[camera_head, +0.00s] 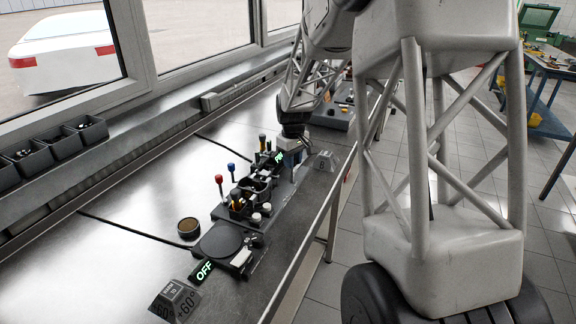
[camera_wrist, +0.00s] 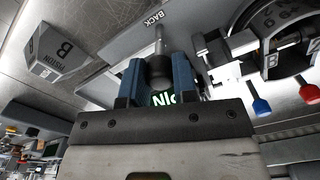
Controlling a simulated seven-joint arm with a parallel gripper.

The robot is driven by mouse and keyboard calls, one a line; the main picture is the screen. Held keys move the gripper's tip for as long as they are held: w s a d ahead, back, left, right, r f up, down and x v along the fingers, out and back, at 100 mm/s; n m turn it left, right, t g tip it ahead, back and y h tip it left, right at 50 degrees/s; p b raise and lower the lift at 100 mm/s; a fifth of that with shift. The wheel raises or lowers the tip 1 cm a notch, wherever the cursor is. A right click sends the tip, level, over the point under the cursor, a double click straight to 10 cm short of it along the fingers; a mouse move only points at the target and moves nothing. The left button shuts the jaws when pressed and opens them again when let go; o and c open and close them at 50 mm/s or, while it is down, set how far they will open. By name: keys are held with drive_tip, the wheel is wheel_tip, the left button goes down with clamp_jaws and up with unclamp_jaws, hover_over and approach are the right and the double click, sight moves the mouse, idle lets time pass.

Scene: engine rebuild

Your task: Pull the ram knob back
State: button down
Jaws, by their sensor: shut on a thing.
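In the wrist view the ram knob (camera_wrist: 159,73) is a dark round knob on the end of a thin metal rod (camera_wrist: 159,38). A white BACK label (camera_wrist: 153,18) is beside the rod on a grey surface. My gripper (camera_wrist: 158,76) has its two blue fingers on either side of the knob and is shut on it. In the head view my gripper (camera_head: 290,146) is at the far end of the dark fixture (camera_head: 226,213) on the bench, and the knob cannot be made out there. A green lit sign (camera_wrist: 163,98) under the knob is partly hidden by my gripper.
A grey block marked PISTON B (camera_wrist: 61,53) stands left of the knob in the wrist view. Blue (camera_wrist: 258,104) and red (camera_wrist: 308,93) capped pegs are at the right.

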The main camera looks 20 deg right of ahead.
drive_tip(key=shift+w+d+r, duration=0.1)
drive_tip(key=shift+w+d, duration=0.05)
drive_tip(key=c, duration=0.9)
unclamp_jaws()
drive_tip(key=shift+r, duration=3.85)
